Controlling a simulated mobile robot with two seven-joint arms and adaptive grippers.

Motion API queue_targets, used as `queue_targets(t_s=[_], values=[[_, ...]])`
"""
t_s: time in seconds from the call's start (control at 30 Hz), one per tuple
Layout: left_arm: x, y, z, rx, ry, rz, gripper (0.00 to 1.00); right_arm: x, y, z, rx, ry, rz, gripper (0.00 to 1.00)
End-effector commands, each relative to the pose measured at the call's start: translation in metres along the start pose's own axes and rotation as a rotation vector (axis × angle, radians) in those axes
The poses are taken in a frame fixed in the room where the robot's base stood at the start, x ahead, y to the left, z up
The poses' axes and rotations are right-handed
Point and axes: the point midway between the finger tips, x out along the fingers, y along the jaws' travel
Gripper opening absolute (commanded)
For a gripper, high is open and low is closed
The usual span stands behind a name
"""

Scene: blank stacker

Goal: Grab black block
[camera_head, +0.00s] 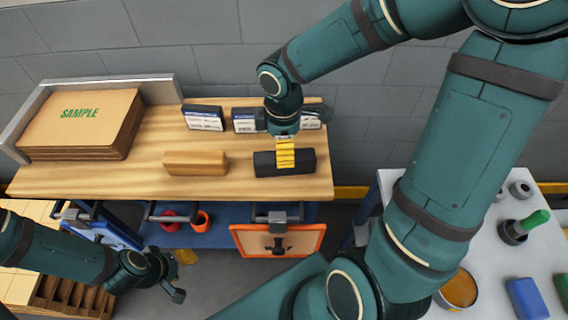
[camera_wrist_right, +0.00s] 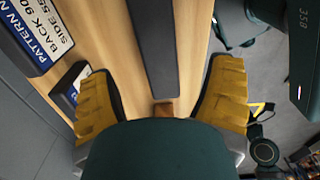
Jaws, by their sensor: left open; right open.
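The black block (camera_head: 303,162) lies flat on the wooden tabletop, near its right end. In the right wrist view the black block (camera_wrist_right: 153,45) runs lengthwise between my fingers. My right gripper (camera_head: 285,155) is at the block from above, with its yellow fingers pointing down. In the wrist view my right gripper (camera_wrist_right: 163,95) is open, one finger on each side of the block, with gaps visible. My left gripper (camera_head: 184,257) is low at the left, away from the block, in front of the table and partly hidden by its own arm.
A light wooden block (camera_head: 195,163) lies left of the black block. Label holders (camera_head: 203,118) stand behind. A stack of SAMPLE boards (camera_head: 80,125) sits at the left.

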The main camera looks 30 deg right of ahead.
Motion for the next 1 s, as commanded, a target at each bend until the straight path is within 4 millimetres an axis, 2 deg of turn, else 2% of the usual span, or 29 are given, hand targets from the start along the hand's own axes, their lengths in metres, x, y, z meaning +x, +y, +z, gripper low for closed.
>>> queue_targets(t_s=[0.1,0.37,0.63,0.9,0.93,1.0], values=[[0.004,-0.002,0.002,0.001,-0.004,0.0,0.47,0.014,0.0,0.0,0.0,0.0,-0.002,0.8],[0.008,-0.003,0.004,0.002,-0.008,0.001,0.47,0.028,0.0,0.002,0.001,-0.001,-0.003,0.8],[0.021,-0.008,0.008,0.005,-0.017,0.002,0.47,0.066,0.001,0.004,0.0,0.0,-0.003,0.8],[0.021,-0.008,0.008,0.006,-0.018,0.002,0.47,0.068,0.001,0.004,0.001,0.001,0.0,0.8],[0.021,-0.008,0.009,0.006,-0.018,0.002,0.47,0.068,0.001,0.004,0.001,0.001,0.0,0.73],[0.021,-0.008,0.008,0.006,-0.018,0.002,0.47,0.068,0.001,0.004,0.001,0.001,0.0,0.49]])
